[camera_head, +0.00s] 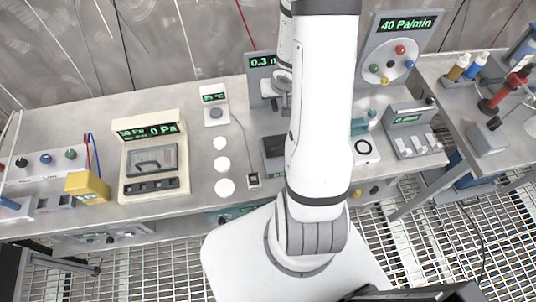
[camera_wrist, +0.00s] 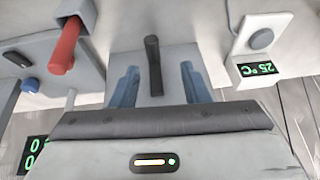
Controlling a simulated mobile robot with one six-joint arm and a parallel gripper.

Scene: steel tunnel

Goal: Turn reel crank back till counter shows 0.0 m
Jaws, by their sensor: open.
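The counter (camera_head: 262,63) on a grey panel left of my arm reads 0.3 and the start of an m; my arm covers its right part. In the wrist view a dark upright handle (camera_wrist: 153,65), apparently the reel crank's, stands on a light grey block. My gripper (camera_wrist: 160,82) is open, with one blue-grey finger on each side of this handle. Gaps show between the handle and both fingers. Most of the reel and crank is hidden behind my arm in the head view.
A 25 °C display box (camera_wrist: 262,68) stands beside the handle; a red handle (camera_wrist: 67,45) is on the other side. A gauge case (camera_head: 152,160) and yellow box (camera_head: 88,187) sit left on the bench. A 40 Pa/min panel (camera_head: 405,25) stands right of my arm.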

